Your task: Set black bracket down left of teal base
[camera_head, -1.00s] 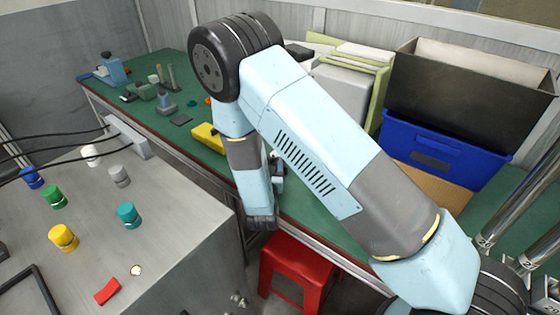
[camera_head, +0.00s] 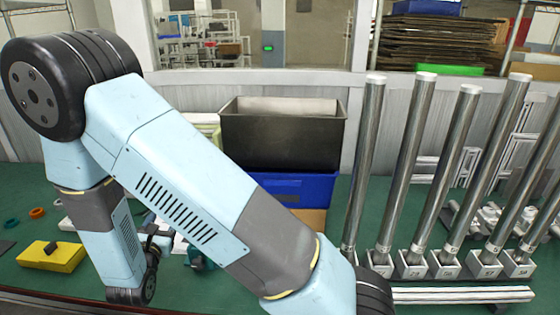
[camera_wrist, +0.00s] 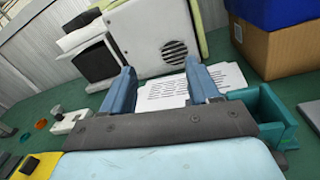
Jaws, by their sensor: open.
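My gripper (camera_wrist: 163,85) is open in the wrist view, with nothing between its two blue fingers. In the head view my arm hides most of it. A teal open-topped part (camera_wrist: 270,115), which looks like the teal base, is just right of the gripper. It also shows partly behind my arm in the head view (camera_head: 197,259). A small dark piece (camera_head: 51,247), perhaps the black bracket, lies on a yellow block (camera_head: 62,261) at the left of the green table. The wrist view shows that dark piece (camera_wrist: 30,165) at the lower left. Its shape is too small to confirm.
A black bin (camera_head: 282,140) above a blue crate (camera_head: 310,196) stands at the back. Tall metal posts (camera_head: 408,175) in labelled holders stand at the right. White printed sheets (camera_wrist: 175,92) lie ahead of the gripper, before a white box (camera_wrist: 150,40). Orange and teal rings (camera_head: 37,213) lie left.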

